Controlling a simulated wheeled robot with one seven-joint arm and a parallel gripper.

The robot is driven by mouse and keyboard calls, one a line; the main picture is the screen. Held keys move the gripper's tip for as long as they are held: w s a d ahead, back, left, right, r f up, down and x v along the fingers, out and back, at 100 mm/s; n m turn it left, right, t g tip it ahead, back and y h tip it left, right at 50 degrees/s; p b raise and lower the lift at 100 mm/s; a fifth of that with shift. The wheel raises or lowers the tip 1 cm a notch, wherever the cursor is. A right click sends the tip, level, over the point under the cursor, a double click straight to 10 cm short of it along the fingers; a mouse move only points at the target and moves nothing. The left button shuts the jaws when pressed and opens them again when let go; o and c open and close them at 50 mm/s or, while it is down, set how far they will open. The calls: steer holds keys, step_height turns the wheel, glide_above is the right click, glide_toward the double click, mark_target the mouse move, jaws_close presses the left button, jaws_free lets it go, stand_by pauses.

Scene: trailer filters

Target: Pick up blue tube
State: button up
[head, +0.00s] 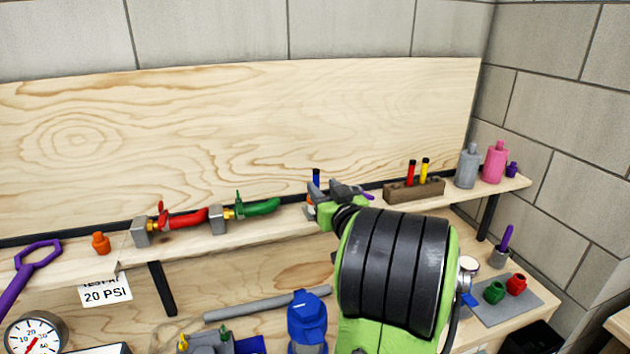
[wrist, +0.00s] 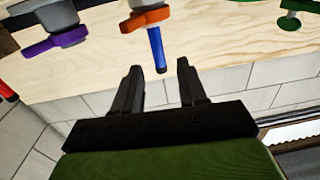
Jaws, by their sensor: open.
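A thin blue tube (head: 316,178) stands upright on the shelf in the head view, directly beside and partly behind my gripper (head: 338,190). Its lower part is hidden. In the wrist view a blue tube-like piece (wrist: 156,49) lies just beyond the gap between the two dark fingertips of my gripper (wrist: 159,68), below an orange handle. I cannot tell whether it is the same tube. My gripper is open, with nothing visible between its fingers.
A wooden block (head: 414,191) with red and yellow tubes is right of my gripper. Red (head: 183,219) and green (head: 258,208) valves are to its left. Grey (head: 467,168) and pink (head: 495,163) bottles stand at the shelf's right end. A plywood board (head: 240,130) backs the shelf.

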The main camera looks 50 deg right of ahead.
mark_target(317, 179)
steer(key=x, duration=0.1)
steer(key=p+x, duration=0.1)
steer(key=x, duration=0.1)
steer(key=p+x, duration=0.1)
steer(key=x, duration=0.1)
steer(key=shift+w+r, duration=0.1)
steer(key=shift+r, duration=0.15)
steer(key=shift+w+d+f, duration=0.1)
steer(key=shift+w+d, duration=0.15)
steer(key=shift+w, duration=0.05)
steer(key=shift+s, duration=0.1)
steer(key=shift+c, duration=0.8)
jaws_close()
